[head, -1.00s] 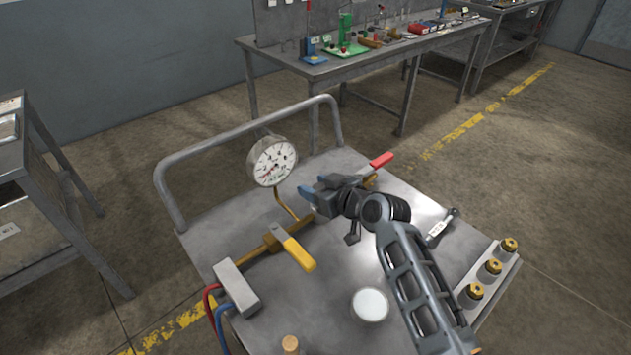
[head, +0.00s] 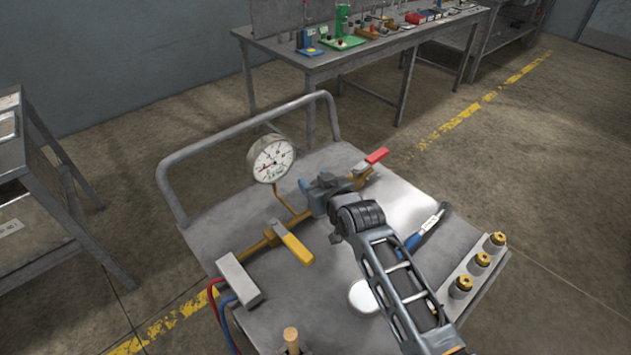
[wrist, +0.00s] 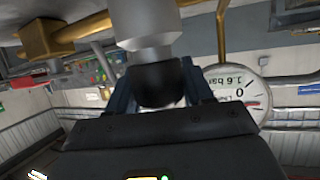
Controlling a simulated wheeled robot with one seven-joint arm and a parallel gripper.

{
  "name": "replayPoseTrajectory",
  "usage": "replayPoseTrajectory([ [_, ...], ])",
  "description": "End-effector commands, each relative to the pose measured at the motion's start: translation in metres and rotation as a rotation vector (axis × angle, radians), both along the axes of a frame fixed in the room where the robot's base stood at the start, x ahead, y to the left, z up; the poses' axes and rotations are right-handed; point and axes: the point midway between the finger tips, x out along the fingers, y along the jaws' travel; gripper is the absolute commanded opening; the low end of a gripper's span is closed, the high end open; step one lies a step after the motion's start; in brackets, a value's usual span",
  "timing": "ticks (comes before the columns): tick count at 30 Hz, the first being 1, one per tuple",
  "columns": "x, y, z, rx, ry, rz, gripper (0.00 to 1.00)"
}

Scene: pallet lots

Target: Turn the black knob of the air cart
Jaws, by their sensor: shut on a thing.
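The air cart (head: 215,225) is a grey metal trolley with a brass pipe (head: 257,247) across its top. My gripper (head: 307,196) is over the pipe, right of the pressure gauge (head: 271,158). In the wrist view, the black knob (wrist: 160,86) sits under a grey cylinder, between the blue fingers of my gripper (wrist: 160,95). The gripper is shut on the knob. In the head view the gripper hides the knob. The gauge also shows upside down in the wrist view (wrist: 238,95), close to the right finger.
A yellow lever (head: 297,248) and a red lever (head: 376,156) are on the pipe, either side of my gripper. A blue-handled tool (head: 413,240), a white disc (head: 363,297) and a block with brass fittings (head: 470,278) are on the cart top. A workbench (head: 290,62) stands behind.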

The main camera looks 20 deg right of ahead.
Motion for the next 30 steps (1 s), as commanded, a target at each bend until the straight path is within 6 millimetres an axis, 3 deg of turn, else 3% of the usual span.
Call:
replayPoseTrajectory([
  [5, 0.000, -0.001, 0.000, 0.001, 0.001, 0.000, 0.21],
  [6, 0.000, -0.001, 0.000, 0.001, 0.001, 0.000, 0.52],
  [12, 0.000, 0.000, 0.000, 0.001, 0.001, 0.000, 0.71],
  [22, -0.004, 0.000, 0.000, 0.000, 0.002, 0.001, 0.72],
  [30, -0.035, -0.002, 0.012, 0.000, 0.001, 0.000, 0.72],
])
